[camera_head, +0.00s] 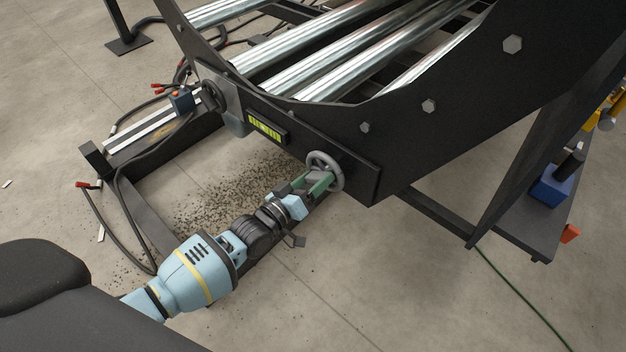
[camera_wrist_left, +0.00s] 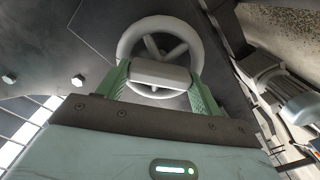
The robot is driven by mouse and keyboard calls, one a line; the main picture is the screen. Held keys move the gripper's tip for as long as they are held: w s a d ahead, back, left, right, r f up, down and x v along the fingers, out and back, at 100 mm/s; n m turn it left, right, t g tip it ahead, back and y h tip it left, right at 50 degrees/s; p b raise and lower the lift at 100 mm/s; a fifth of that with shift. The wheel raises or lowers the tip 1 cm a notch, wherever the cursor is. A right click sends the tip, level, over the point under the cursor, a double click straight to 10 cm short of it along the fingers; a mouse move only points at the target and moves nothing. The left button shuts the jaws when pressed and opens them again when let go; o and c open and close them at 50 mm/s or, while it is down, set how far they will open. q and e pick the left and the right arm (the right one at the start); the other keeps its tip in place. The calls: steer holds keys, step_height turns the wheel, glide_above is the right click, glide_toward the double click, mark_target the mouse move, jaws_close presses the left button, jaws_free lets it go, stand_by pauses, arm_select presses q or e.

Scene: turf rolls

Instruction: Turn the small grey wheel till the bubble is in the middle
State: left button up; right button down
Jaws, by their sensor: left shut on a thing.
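The small grey wheel (camera_head: 337,160) stands on the front of the black machine frame, near its right end. In the left wrist view the wheel (camera_wrist_left: 124,42) is a pale ring with spokes. My left gripper (camera_head: 318,182) has its green fingers at the wheel. In the left wrist view the gripper (camera_wrist_left: 160,76) has one finger on each side of a grey block at the wheel's lower part and is shut on it. The yellow-green level (camera_head: 266,129) is on the same frame, left of the wheel. Its bubble is too small to tell. My right gripper is not in view.
Shiny metal rollers (camera_head: 335,60) lie behind the black frame plate (camera_head: 470,95). A grey motor-like part (camera_head: 232,122) sits left of the level. Dark crumbs (camera_head: 225,195) and loose cables cover some floor. A blue object (camera_head: 552,188) rests on a shelf at right.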

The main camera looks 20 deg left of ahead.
arm_select(q)
steer(key=shift+f+n, duration=0.1)
steer(key=shift+n, duration=1)
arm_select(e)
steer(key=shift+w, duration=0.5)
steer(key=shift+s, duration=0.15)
arm_select(q)
steer(key=o, duration=1)
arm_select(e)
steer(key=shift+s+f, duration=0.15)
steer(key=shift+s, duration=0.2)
arm_select(q)
steer(key=shift+p+v, duration=0.85)
steer(key=shift+v, duration=3.1)
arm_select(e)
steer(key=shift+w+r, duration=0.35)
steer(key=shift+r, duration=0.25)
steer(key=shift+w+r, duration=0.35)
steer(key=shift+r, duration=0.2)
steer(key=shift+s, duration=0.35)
